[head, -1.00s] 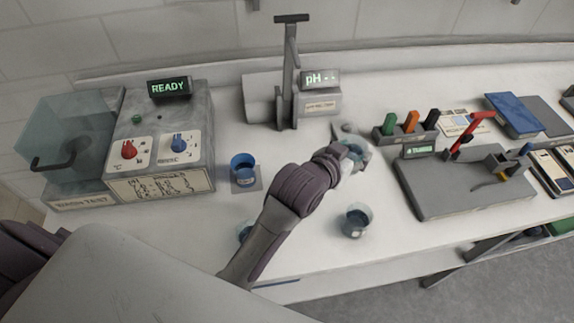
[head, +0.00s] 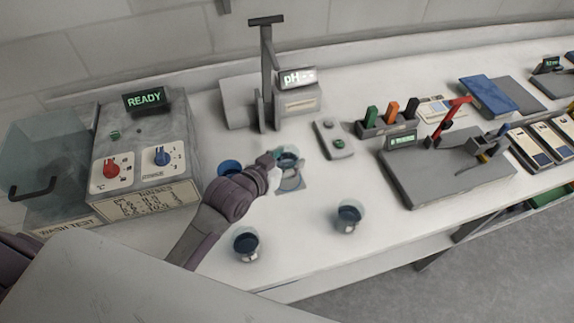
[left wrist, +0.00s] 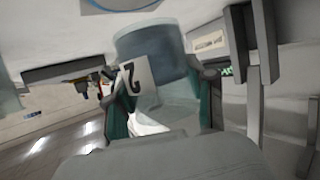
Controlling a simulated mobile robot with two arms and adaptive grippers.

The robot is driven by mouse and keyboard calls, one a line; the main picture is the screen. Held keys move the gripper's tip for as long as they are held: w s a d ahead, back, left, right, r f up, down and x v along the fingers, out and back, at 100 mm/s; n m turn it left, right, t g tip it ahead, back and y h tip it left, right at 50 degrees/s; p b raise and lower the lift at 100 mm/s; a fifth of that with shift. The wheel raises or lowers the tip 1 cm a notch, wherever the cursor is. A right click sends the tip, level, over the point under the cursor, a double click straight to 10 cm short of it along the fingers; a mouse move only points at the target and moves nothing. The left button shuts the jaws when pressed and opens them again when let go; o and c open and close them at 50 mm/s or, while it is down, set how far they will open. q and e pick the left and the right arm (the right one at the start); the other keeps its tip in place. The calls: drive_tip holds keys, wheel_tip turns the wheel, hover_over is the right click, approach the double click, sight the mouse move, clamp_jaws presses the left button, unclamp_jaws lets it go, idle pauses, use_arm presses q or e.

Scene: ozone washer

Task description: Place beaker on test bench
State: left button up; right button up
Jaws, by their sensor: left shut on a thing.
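My left gripper (head: 278,168) is shut on a clear beaker (head: 291,177) over the white bench (head: 310,240). In the left wrist view the held beaker (left wrist: 155,50) sits between the two fingers, with a white label marked 2. I cannot tell whether its base touches the bench. A blue-filled beaker (head: 229,167) stands just left of the gripper, partly hidden by it. Two more dark-filled beakers stand at the front, one near my forearm (head: 246,243) and one to the right (head: 347,217). My right gripper is not in view.
The wash machine (head: 145,150) with a READY display stands at the left. The pH meter (head: 298,95) and its stand (head: 267,75) are behind the gripper. A small button box (head: 333,139) and a grey board (head: 445,175) are to the right. The bench between the front beakers is clear.

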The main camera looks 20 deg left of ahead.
sight(287, 167)
use_arm(q)
wheel_tip(287, 167, down, 3)
drive_tip(key=shift+r, duration=0.2)
drive_tip(key=shift+f, duration=0.3)
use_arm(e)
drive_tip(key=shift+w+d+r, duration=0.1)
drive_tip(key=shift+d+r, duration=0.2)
use_arm(q)
drive_tip(key=shift+f, duration=0.15)
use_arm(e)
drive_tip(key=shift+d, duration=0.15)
use_arm(q)
drive_tip(key=o, duration=1.4)
drive_tip(key=shift+f, duration=0.1)
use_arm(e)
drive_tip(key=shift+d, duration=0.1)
